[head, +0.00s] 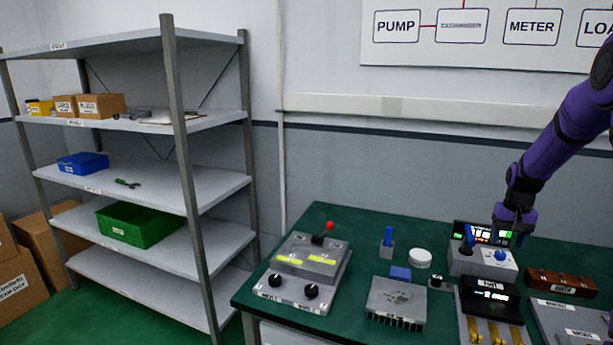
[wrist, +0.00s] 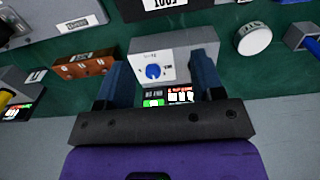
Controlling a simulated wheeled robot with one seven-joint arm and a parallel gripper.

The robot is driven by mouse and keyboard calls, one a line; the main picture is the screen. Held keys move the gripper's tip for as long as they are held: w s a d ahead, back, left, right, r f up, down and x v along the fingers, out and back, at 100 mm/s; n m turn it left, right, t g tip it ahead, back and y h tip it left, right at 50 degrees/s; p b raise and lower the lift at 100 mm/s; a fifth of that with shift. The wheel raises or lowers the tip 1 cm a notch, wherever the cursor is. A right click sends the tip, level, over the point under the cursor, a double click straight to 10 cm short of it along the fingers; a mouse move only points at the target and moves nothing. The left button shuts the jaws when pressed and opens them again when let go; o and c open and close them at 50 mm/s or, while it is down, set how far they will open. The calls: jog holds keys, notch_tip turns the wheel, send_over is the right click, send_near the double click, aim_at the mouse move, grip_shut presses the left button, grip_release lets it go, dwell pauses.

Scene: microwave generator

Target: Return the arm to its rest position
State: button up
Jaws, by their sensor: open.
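My purple arm comes in from the right edge of the head view, and my gripper (head: 502,238) hangs over the green bench near a grey box with a blue knob (head: 501,256). In the wrist view my gripper (wrist: 160,85) has its two dark blue fingers spread wide. The grey box with the blue knob (wrist: 153,71) shows between and beyond them. Nothing is held between the fingers. I cannot tell how far the fingertips are from the box. A small display with green and red lit fields (wrist: 168,97) shows between the fingers.
On the bench (head: 350,228) stand a grey unit with a red-tipped lever (head: 312,262), a finned block (head: 396,302), a white round puck (head: 420,258) and a brown terminal block (head: 560,283). A metal shelf (head: 150,185) stands at the left. A diagram board (head: 480,55) hangs behind.

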jog(key=s+a+r+n+t, duration=0.1)
jog(key=s+a+r, duration=0.3)
jog(key=a+r, duration=0.25)
jog(key=s+a+r+n+h, duration=0.1)
jog(key=s+a+r, duration=0.2)
jog(key=a+r, duration=0.35)
jog(key=s+a+r+t, duration=0.1)
jog(key=s+a+r, duration=0.35)
jog(key=r, duration=0.25)
jog(key=s+a+r+n+t, duration=0.1)
jog(key=s+a, duration=0.3)
jog(key=s, duration=0.3)
jog(key=s+a+r+n+t, duration=0.1)
jog(key=s+a, duration=0.3)
jog(key=s, duration=0.4)
jog(key=s+a+r+n+t+y, duration=0.1)
jog(key=s+a+r, duration=0.1)
jog(key=s+a, duration=0.3)
jog(key=shift+s, duration=1.5)
jog(key=shift+r, duration=0.1)
